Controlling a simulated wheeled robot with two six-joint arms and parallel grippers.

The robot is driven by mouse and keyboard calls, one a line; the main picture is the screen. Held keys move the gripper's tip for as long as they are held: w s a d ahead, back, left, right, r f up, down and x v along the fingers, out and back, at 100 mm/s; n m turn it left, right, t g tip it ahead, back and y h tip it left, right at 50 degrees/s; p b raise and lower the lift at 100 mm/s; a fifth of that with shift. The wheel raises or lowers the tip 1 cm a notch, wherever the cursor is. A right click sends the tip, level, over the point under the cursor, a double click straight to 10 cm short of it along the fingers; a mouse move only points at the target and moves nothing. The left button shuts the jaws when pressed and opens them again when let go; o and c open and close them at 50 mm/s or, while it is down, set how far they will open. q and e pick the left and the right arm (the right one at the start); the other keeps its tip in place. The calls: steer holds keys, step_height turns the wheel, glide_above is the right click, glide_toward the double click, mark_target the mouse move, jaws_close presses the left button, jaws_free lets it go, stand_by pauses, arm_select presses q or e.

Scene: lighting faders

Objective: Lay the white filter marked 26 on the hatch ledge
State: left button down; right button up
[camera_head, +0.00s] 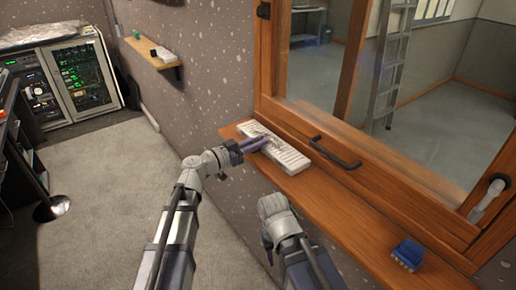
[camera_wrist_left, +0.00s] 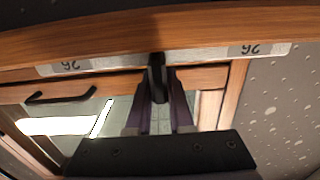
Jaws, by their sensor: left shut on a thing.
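The white filter (camera_head: 287,157) is a long ribbed white block at the far end of the wooden hatch ledge (camera_head: 345,207). It lies along the ledge, over or on its top; I cannot tell whether it is touching. My left gripper (camera_head: 262,141) is shut on it from the room side. In the left wrist view, the filter's edge (camera_wrist_left: 105,64) carries upside-down 26 labels at both ends, and a dark grip piece (camera_wrist_left: 157,78) sits between the fingers of my left gripper (camera_wrist_left: 158,95). My right arm's end (camera_head: 275,207) is beside the ledge; its fingers are hidden.
A blue block (camera_head: 408,253) sits at the near end of the ledge. The wooden window frame with a dark handle (camera_head: 334,153) rises behind it. A small wall shelf (camera_head: 152,52) holds small items further left. The ledge between filter and blue block is clear.

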arm_select(q)
steer(key=shift+r, duration=0.1)
steer(key=shift+f, duration=0.2)
steer(key=c, duration=0.8)
jaws_free()
steer(key=shift+r, duration=0.15)
steer(key=v, duration=1.2)
